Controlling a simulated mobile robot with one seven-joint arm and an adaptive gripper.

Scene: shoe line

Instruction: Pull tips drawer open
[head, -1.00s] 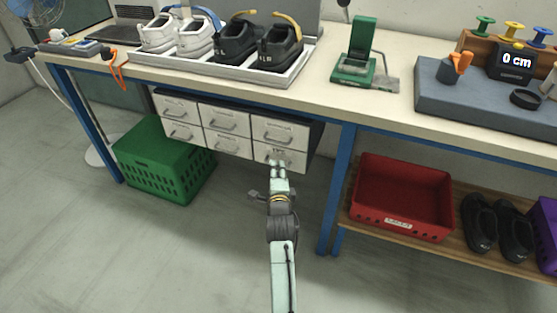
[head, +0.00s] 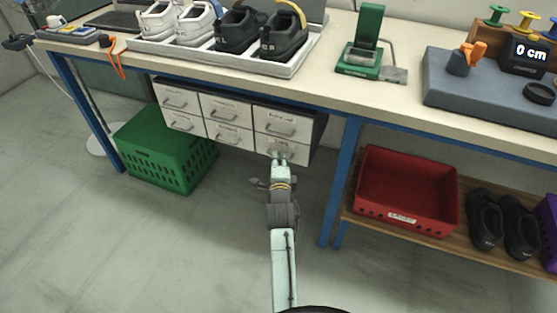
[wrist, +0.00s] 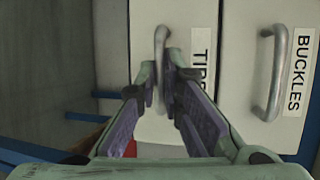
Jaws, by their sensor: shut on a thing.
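The tips drawer (head: 300,154) is the bottom right drawer of a white drawer block under the bench. In the wrist view its front (wrist: 178,13) carries a label (wrist: 201,72) reading TIPS, partly covered by a finger. My gripper (head: 279,159) is at this drawer's front. In the wrist view my gripper (wrist: 162,68) is shut on the grey bar handle (wrist: 161,42), with a finger on either side. The drawer looks about flush with its neighbours; I cannot tell a small gap.
The BUCKLES drawer (wrist: 239,90) with its own handle lies beside it. A green crate (head: 165,155) stands on the floor at left. A blue bench leg (head: 341,180) and red bin (head: 407,195) are at right. The floor before the drawers is clear.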

